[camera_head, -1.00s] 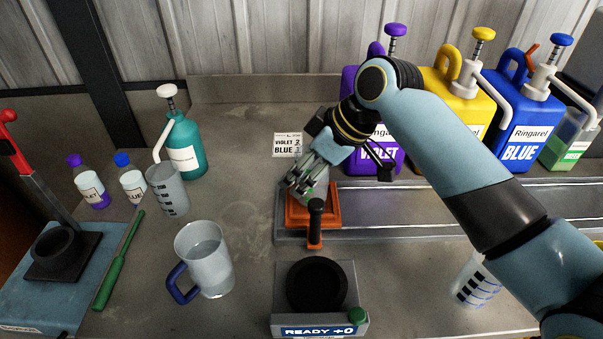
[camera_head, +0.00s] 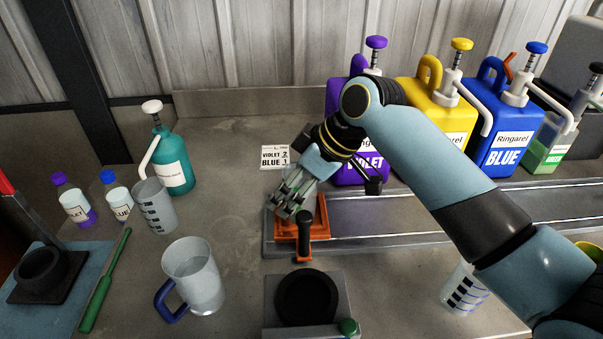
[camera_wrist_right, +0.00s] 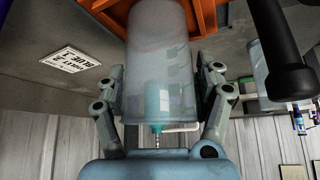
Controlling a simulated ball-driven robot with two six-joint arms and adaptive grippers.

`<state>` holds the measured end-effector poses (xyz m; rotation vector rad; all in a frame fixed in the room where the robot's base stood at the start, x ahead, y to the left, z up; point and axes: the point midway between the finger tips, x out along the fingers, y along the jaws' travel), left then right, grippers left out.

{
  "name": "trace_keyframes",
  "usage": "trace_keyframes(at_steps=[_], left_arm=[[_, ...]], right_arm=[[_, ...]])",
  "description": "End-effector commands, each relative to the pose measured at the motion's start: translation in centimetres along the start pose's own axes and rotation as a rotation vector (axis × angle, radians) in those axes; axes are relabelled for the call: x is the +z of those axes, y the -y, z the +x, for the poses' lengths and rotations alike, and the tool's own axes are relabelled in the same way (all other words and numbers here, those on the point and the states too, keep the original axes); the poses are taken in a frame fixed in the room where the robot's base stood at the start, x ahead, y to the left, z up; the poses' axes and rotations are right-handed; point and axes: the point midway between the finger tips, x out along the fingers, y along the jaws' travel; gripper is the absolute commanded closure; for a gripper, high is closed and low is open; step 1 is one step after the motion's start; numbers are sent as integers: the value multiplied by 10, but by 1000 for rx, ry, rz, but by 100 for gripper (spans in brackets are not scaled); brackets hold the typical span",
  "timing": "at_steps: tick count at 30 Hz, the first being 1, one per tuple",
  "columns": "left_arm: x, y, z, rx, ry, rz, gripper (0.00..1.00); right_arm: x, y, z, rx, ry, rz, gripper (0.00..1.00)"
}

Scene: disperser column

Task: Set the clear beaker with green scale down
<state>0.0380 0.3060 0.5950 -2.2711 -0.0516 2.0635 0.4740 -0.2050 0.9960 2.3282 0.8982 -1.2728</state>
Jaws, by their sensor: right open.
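The clear beaker (camera_wrist_right: 158,65) fills the middle of the right wrist view, between the two fingers of my right gripper (camera_wrist_right: 165,80). Its green scale does not show clearly there. The beaker appears to be upright on the orange carriage (camera_wrist_right: 205,18), which also shows in the head view (camera_head: 318,232). In the head view my right gripper (camera_head: 289,204) is over the carriage and hides most of the beaker. The gripper is open, with a finger on each side of the beaker. My left gripper is out of view.
The carriage sits on a grey rail (camera_head: 400,212) with a black handle (camera_head: 304,226) in front. Violet, yellow and blue jugs (camera_head: 508,125) stand behind. A blue-handled pitcher (camera_head: 193,275) and another beaker (camera_head: 155,207) stand left. A blue-scaled beaker (camera_head: 464,290) is front right.

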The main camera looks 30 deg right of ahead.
Motion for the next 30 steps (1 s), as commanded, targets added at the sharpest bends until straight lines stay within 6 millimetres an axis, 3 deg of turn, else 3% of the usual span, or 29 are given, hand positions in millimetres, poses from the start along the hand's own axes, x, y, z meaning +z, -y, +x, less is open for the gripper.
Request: trace_keyframes(at_steps=[15, 21, 30], left_arm=[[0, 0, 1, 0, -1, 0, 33], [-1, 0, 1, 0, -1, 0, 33], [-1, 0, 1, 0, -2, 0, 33]], right_arm=[[0, -2, -102, 4, 1, -3, 30], [0, 0, -115, 0, 2, -1, 30], [0, 0, -116, -1, 1, 0, 30]])
